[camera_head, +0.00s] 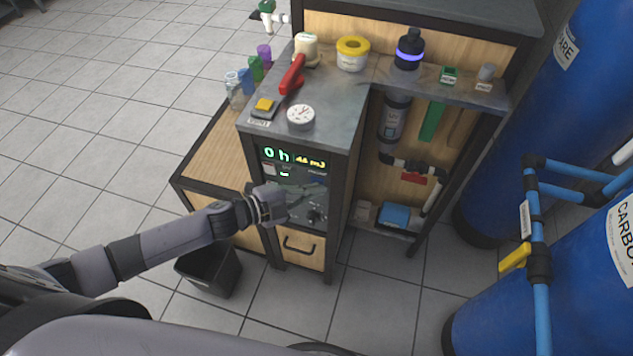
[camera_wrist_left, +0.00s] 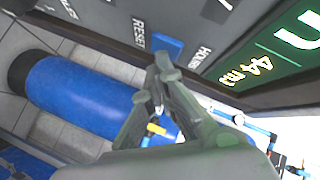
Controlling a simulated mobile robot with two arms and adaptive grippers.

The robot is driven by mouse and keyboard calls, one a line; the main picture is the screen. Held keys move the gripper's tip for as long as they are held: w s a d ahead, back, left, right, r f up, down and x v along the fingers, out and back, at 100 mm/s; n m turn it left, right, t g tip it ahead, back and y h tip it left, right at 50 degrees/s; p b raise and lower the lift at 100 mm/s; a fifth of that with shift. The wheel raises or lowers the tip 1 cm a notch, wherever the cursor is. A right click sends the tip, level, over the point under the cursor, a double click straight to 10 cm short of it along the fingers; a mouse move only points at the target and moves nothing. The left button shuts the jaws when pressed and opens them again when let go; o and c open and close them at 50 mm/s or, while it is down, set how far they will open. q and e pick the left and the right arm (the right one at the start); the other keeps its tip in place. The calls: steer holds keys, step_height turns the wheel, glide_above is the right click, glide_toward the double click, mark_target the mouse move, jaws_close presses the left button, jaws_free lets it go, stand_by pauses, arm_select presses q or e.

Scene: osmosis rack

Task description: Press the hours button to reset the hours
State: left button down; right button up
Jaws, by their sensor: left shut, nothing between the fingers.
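The control panel (camera_head: 283,181) is dark, on the front of the cabinet. Its lit display (camera_head: 295,157) reads "0 h" in green with a yellow mJ figure beside it; the display also shows at the right of the left wrist view (camera_wrist_left: 270,50). The blue hours button (camera_wrist_left: 168,46) sits between the labels "RESET" and "HOURS". My left gripper (camera_head: 303,194) is in front of the panel. In the left wrist view its fingertips (camera_wrist_left: 165,68) are together and empty, right at the blue button; I cannot tell whether they touch it. My right gripper is not in view.
A gauge (camera_head: 301,117), a red-handled tool (camera_head: 292,75) and several containers stand on the cabinet top. A drawer (camera_head: 301,250) is below the panel. A black bin (camera_head: 209,270) stands under my left arm. Blue tanks (camera_head: 560,300) and pipes are at the right.

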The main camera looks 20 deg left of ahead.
arm_select(q)
steer(key=shift+s, duration=0.8)
steer(key=s+p, duration=0.1)
steer(key=s, duration=0.4)
steer(key=shift+a+p, duration=0.1)
steer(key=shift+p, duration=0.25)
stand_by(0.5)
